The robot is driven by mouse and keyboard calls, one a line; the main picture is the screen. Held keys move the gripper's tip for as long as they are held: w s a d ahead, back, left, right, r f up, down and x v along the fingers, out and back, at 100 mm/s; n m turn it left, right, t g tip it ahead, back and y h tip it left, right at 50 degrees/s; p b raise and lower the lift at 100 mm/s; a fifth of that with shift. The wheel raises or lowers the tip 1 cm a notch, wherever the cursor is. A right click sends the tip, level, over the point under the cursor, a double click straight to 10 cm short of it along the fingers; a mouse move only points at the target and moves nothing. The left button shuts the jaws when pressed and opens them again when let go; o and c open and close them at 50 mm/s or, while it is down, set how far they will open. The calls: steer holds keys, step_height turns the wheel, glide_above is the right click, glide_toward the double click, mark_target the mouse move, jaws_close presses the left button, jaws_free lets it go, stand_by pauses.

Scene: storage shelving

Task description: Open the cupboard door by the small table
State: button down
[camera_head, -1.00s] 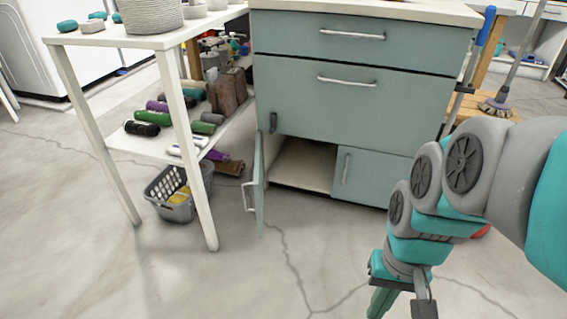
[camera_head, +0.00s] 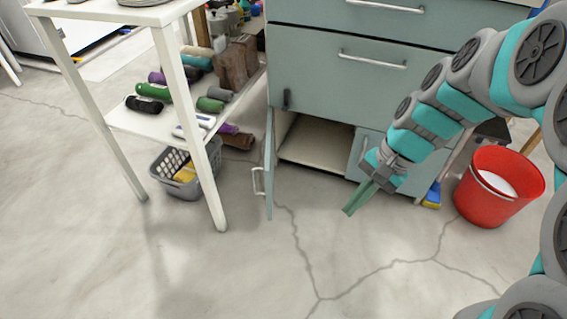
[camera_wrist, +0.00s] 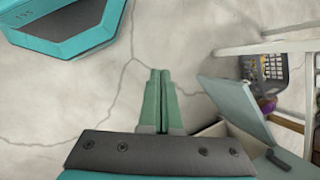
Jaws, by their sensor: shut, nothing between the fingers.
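The cupboard door (camera_head: 268,168) beside the small white table (camera_head: 157,65) stands swung open, about square to the cabinet front. Its metal handle (camera_head: 257,182) faces the table side. The cupboard's opening (camera_head: 318,140) shows a pale, bare floor; its depths are in shadow. My gripper (camera_head: 350,211) is shut and empty, pointing down in front of the right-hand lower door (camera_head: 367,150), to the right of the open door and apart from it. In the wrist view the closed green fingers (camera_wrist: 160,75) are left of the open door (camera_wrist: 238,103).
The teal cabinet's wide drawers (camera_head: 350,88) are closed above. Rolled items (camera_head: 155,92) fill the table's lower shelf. A grey basket (camera_head: 181,172) stands under it. A red bucket (camera_head: 497,187) stands on the right. The floor in front is clear.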

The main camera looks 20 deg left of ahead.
steer(key=w+a+f+m+y+p, duration=0.1)
steer(key=w+a+f+m, duration=0.25)
steer(key=w, duration=0.35)
steer(key=w+a+f+m+y+p, duration=0.1)
steer(key=w+a+f+m+y, duration=0.2)
steer(key=w, duration=0.4)
steer(key=w+a+f+m+p, duration=0.2)
steer(key=w+a+f+m, duration=0.15)
steer(key=w, duration=0.35)
steer(key=s+a+f, duration=0.3)
steer(key=a+f, duration=0.3)
steer(key=a, duration=0.5)
steer(key=shift+n+b, duration=0.4)
steer(key=shift+b, duration=0.05)
steer(key=s+a+m+t, duration=0.1)
steer(key=a+m+t, duration=0.1)
steer(key=a, duration=0.4)
steer(key=s+a+m+t+b, duration=0.1)
steer(key=a+m+t, duration=0.1)
steer(key=a, duration=0.5)
steer(key=shift+s+a+m+y, duration=0.2)
steer(key=shift+s+m+y, duration=0.1)
steer(key=shift+m, duration=0.3)
steer(key=shift+d, duration=0.1)
